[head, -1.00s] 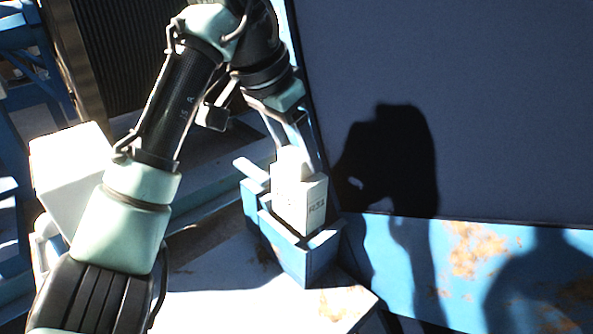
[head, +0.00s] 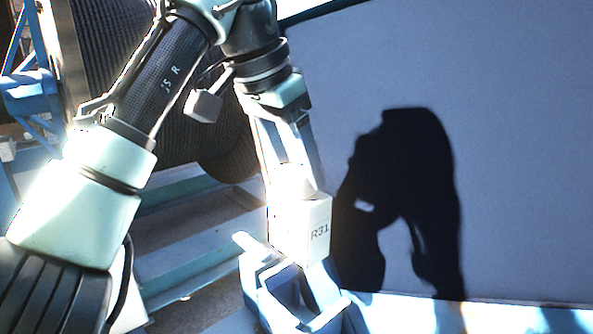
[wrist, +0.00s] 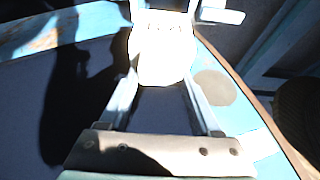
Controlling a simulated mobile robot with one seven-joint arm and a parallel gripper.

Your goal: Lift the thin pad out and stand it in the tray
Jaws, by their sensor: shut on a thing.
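The pad appears as a white block marked R31 (head: 301,228) in the head view, upright over a blue tray (head: 268,302). My gripper (head: 293,182) is above it, shut on its glaring white top. The block's lower end shows at about the tray's rim, with the tray's inside visible below its front; whether it is fully clear of the walls I cannot tell. In the wrist view the bright block (wrist: 163,55) sits between my two finger ends, its detail washed out. Pale tray parts (wrist: 222,15) show beyond it.
A large dark blue-grey panel (head: 520,150) stands close on the right, carrying my arm's shadow. A black ribbed reel (head: 225,140) and blue steps (head: 190,240) lie behind and left. Strong sunlight washes out the ledge around the tray.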

